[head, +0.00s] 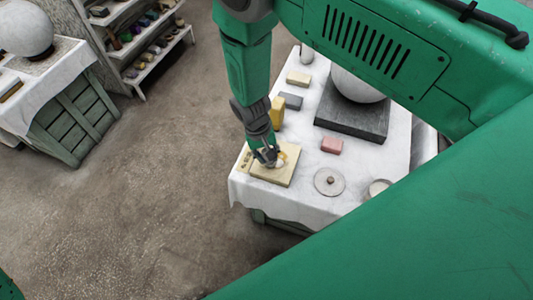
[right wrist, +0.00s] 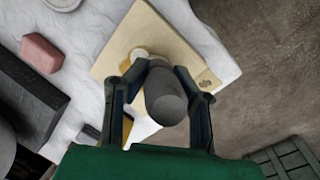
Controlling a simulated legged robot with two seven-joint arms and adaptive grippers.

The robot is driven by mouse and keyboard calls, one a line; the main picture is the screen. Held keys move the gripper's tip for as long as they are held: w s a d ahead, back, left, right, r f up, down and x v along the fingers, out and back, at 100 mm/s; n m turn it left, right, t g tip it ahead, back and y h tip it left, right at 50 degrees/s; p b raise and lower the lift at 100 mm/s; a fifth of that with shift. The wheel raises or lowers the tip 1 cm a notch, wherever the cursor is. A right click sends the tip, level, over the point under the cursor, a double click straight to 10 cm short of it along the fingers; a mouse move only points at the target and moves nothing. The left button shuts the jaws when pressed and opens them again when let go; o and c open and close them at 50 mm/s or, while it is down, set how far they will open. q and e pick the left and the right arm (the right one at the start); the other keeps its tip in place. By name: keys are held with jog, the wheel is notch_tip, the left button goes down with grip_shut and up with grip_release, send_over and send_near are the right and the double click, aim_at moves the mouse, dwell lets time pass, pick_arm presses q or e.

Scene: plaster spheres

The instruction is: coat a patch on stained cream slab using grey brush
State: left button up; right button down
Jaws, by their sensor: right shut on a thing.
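The stained cream slab (head: 270,176) lies flat near the front left corner of the cloth-covered table. It has a yellow-orange stain on its right part and small dark marks near its left edge. It also shows in the right wrist view (right wrist: 160,28). My right gripper (head: 266,157) is directly over the slab, pointing down. In the right wrist view its fingers are closed around the grey brush (right wrist: 166,98). A pale end shows just beyond the fingers, over the stain; whether it touches the slab I cannot tell. My left gripper is not in view.
On the white table (head: 310,205) are a pink block (head: 332,145), a round disc (head: 328,182), a yellow block (head: 277,112), a grey block (head: 291,101) and a dark plinth (head: 350,119) bearing a pale sphere (head: 358,84). Shelves stand at the back left.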

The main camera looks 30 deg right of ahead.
jog(key=shift+w+d+b, duration=0.4)
jog(key=shift+w+d, duration=0.45)
jog(key=shift+d, duration=0.15)
jog(key=shift+s+a+r+p, duration=0.15)
jog(key=shift+s+a+p, duration=0.2)
jog(key=shift+s+a, duration=0.7)
jog(key=shift+a, duration=0.15)
jog(key=shift+w+d+b, duration=0.35)
jog(key=shift+w+d, duration=0.7)
jog(key=shift+d, duration=0.15)
